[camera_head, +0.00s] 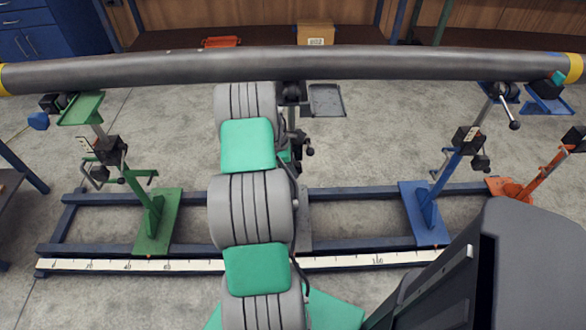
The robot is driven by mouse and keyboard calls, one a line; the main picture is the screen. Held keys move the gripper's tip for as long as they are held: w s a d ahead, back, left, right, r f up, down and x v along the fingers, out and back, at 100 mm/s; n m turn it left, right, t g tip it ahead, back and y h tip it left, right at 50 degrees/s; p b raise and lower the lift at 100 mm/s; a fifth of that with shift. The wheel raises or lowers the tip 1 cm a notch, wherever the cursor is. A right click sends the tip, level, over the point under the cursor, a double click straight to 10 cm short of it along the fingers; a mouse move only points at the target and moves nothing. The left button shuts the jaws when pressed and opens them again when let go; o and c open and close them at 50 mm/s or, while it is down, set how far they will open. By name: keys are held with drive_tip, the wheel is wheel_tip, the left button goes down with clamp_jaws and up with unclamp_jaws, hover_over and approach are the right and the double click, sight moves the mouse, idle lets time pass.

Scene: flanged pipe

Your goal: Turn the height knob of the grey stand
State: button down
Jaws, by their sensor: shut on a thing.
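The grey stand stands mid-picture behind my arm, under the pipe (400,64). Its dark head (291,92) shows just below the pipe, and part of its grey base (304,222) shows right of my arm. A small dark knob (310,151) sticks out right of its post; I cannot tell if this is the height knob. My grey and green arm reaches up the middle and covers the left side of the stand. My gripper is hidden behind the arm, so its fingers and anything between them do not show.
A green stand (153,222) is at left, a blue stand (428,215) at right, and an orange stand (520,190) beyond it. A grey plate (326,101) sits beside the grey stand's head. Blue rails (350,193) and a scale strip (180,266) run across the floor.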

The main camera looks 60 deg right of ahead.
drive_tip(key=shift+s+f+t+y, duration=0.1)
drive_tip(key=shift+t+y, duration=0.2)
drive_tip(key=shift+t, duration=0.3)
drive_tip(key=shift+s+f+t+y, duration=0.1)
drive_tip(key=shift+t+y, duration=0.2)
drive_tip(key=shift+t, duration=0.3)
drive_tip(key=shift+w+r+t+y+b, duration=0.15)
drive_tip(key=shift+t+y+b, duration=0.15)
drive_tip(key=shift+t, duration=0.2)
drive_tip(key=c, duration=1.2)
unclamp_jaws()
drive_tip(key=shift+o, duration=0.2)
wheel_tip(320, 180, up, 8)
drive_tip(key=shift+f, duration=0.1)
